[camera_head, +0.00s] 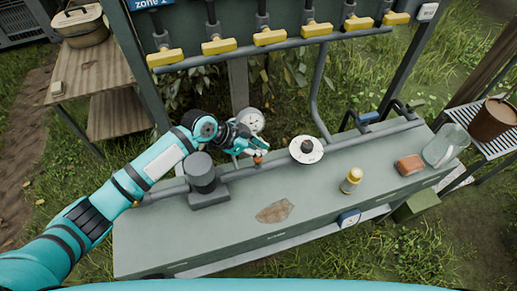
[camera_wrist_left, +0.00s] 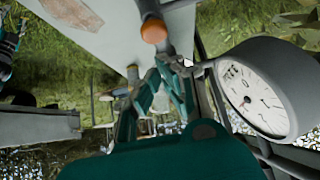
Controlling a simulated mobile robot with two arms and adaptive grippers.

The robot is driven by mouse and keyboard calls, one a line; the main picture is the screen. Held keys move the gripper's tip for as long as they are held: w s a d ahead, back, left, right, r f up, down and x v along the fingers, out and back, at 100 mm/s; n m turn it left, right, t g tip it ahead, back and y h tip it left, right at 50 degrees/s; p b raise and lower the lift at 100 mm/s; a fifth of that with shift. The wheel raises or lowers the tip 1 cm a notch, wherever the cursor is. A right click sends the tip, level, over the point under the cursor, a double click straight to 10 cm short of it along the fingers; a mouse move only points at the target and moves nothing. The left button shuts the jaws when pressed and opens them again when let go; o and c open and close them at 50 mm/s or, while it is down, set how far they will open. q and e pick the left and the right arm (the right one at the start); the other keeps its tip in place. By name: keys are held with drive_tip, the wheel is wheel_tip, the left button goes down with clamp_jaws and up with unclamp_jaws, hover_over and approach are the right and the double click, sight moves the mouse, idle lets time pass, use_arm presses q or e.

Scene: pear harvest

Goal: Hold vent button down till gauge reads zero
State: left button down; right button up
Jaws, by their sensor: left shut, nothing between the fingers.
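The vent button (camera_head: 258,158) looks like a small orange cap on a short fitting on the pipe along the grey-green bench. It also shows at the top of the left wrist view (camera_wrist_left: 154,31). My left gripper (camera_head: 246,146) is teal and shut, with nothing between its fingers. Its fingertips (camera_wrist_left: 167,66) are close beside the button; I cannot tell whether they touch it. The round white gauge (camera_head: 251,120) stands just behind the gripper. Its dial faces the left wrist view (camera_wrist_left: 255,98), tilted, and the reading is too small to tell. My right gripper is out of view.
A grey cylinder (camera_head: 202,172) stands left of the button, and a white disc with a dark knob (camera_head: 306,149) stands right. A yellow-capped item (camera_head: 351,180), red block (camera_head: 409,165) and clear jar (camera_head: 445,146) sit farther right. Yellow valve handles (camera_head: 270,37) line the rack behind.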

sight(258, 159)
use_arm(q)
drive_tip(key=shift+a+f, duration=0.1)
drive_tip(key=shift+f, duration=0.6)
drive_tip(key=shift+s+f, duration=0.1)
drive_tip(key=shift+f, duration=0.1)
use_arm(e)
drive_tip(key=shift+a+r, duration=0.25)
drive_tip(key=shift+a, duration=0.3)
use_arm(q)
drive_tip(key=shift+f, duration=0.1)
